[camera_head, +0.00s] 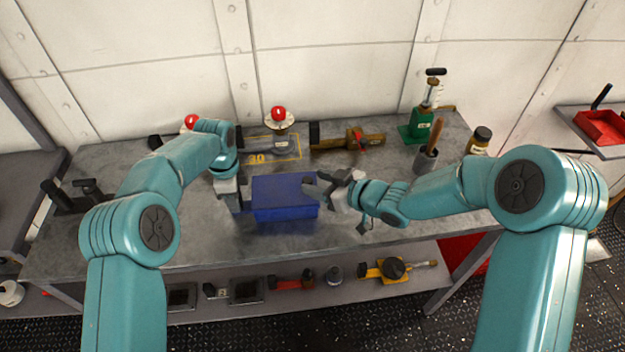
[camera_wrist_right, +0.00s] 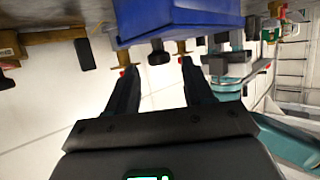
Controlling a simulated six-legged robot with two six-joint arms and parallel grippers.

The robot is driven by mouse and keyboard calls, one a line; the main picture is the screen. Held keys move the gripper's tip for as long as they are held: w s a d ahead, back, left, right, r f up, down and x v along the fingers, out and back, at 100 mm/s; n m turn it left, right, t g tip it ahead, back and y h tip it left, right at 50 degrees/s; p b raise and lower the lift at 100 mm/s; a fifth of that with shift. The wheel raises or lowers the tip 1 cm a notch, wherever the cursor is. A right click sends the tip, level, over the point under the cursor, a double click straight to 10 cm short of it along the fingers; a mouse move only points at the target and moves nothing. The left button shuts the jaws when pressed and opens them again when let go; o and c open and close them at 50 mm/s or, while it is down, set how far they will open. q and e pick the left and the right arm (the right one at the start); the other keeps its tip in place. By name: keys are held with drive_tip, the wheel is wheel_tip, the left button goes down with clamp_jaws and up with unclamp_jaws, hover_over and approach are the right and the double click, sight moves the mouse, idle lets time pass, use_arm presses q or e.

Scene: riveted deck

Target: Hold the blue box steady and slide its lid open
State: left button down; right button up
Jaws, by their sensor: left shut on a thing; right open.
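The blue box (camera_head: 286,212) sits on the grey bench near its front edge, and its lid (camera_head: 280,188) covers the top. No gap between lid and box shows. My left gripper (camera_head: 236,203) is at the box's left end and shut on it. My right gripper (camera_head: 313,188) is open and empty at the box's right end, by the lid's edge. In the right wrist view the box (camera_wrist_right: 180,20) fills the top middle, beyond the spread fingers (camera_wrist_right: 158,80). I cannot tell whether a fingertip touches the lid.
Behind the box on the bench (camera_head: 370,240) stand a red-topped valve (camera_head: 280,130), a brass-coloured tool (camera_head: 348,142) and a green jack (camera_head: 425,120). A grey cup with a wooden handle (camera_head: 427,160) and a dark-capped jar (camera_head: 479,140) stand right. Tools lie on the lower shelf.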

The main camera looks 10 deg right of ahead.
use_arm(q)
drive_tip(key=shift+f, duration=0.1)
use_arm(e)
drive_tip(key=shift+x, duration=1.1)
drive_tip(key=shift+c, duration=0.4)
clamp_jaws()
drive_tip(key=d, duration=0.9)
drive_tip(key=shift+d, duration=0.4)
drive_tip(key=shift+s, duration=0.15)
drive_tip(key=shift+o, duration=0.4)
unclamp_jaws()
